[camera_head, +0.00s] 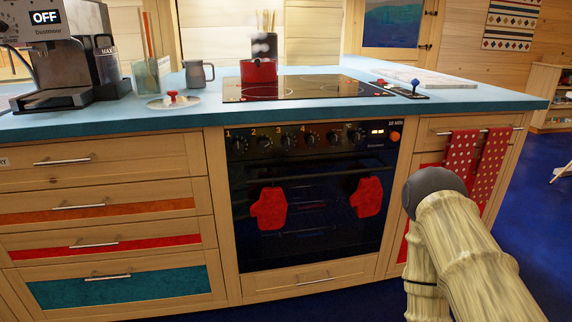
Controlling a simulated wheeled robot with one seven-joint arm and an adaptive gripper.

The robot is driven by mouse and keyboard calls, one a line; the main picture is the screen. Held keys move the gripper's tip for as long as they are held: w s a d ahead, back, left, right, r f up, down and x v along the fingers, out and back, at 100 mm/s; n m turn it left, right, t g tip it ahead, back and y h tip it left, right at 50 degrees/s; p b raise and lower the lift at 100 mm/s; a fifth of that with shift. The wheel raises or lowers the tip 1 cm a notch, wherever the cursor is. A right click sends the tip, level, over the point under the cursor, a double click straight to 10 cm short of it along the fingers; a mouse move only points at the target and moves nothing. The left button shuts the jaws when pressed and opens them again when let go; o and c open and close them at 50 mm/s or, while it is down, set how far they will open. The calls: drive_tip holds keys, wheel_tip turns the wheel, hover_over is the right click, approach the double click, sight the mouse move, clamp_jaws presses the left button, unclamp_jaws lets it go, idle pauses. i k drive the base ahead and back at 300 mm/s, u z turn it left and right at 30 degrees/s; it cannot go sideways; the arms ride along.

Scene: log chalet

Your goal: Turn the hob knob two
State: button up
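The oven front (310,190) stands in the middle of the wooden counter. Its black control strip carries a row of dark knobs with yellow numbers 1 to 4 on the left part. Hob knob two (264,141) is the second from the left, just right of the number 2. Knob one (239,146) is on its left and knob three (287,140) on its right. The pointer direction of knob two is too small to tell. My arm shows at the lower right, apart from the knobs; my gripper is not in view.
Red mitts (269,208) hang on the oven door. A red pot (258,70) stands on the black hob (310,87). Red towels (459,158) hang at the right. A coffee machine (62,60) stands at the left. Nothing blocks the view of the left knobs.

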sight(263, 145)
drive_tip(key=z, duration=1.35)
drive_tip(key=i, duration=0.5)
drive_tip(key=u, duration=2.4)
